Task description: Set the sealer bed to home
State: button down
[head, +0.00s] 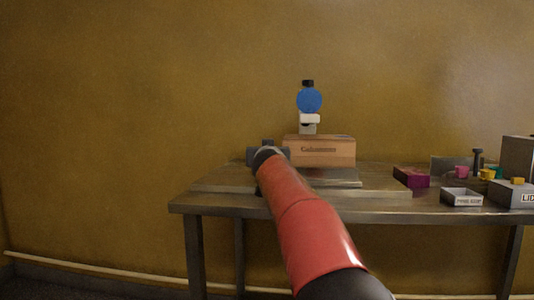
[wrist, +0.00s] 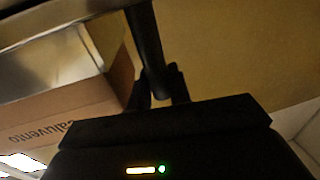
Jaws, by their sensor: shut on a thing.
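My gripper (wrist: 163,85) is shut on a dark bar-shaped handle (wrist: 144,35) in the wrist view. In the head view my red arm reaches to the left part of the steel table, and my gripper (head: 264,155) is partly hidden behind its own wrist. A bare metal plate (head: 335,178), which may be the sealer bed, lies in front of a brown box (head: 320,152) marked with lettering. In the wrist view a shiny metal surface (wrist: 55,60) borders the box (wrist: 75,115). What the handle joins to is hidden.
A blue disc (head: 309,100) on a white mount stands at the box. The wall is close behind.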

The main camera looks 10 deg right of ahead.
jog(key=shift+a, duration=0.15)
jog(key=w+a+p, duration=0.1)
jog(key=w+a, duration=0.1)
jog(key=a, duration=0.4)
jog(key=w+a+p, duration=0.1)
jog(key=w+a, duration=0.1)
jog(key=a, duration=0.3)
jog(key=w+a+p, duration=0.1)
jog(key=a, duration=0.5)
jog(key=shift+w+a+r, duration=0.1)
jog(key=shift+w+a, duration=0.2)
jog(key=shift+w, duration=0.1)
jog(key=shift+a, duration=0.2)
jog(key=c, duration=1.7)
grip_release()
jog(key=o, duration=0.4)
jog(key=shift+a, duration=0.1)
jog(key=shift+c, duration=0.2)
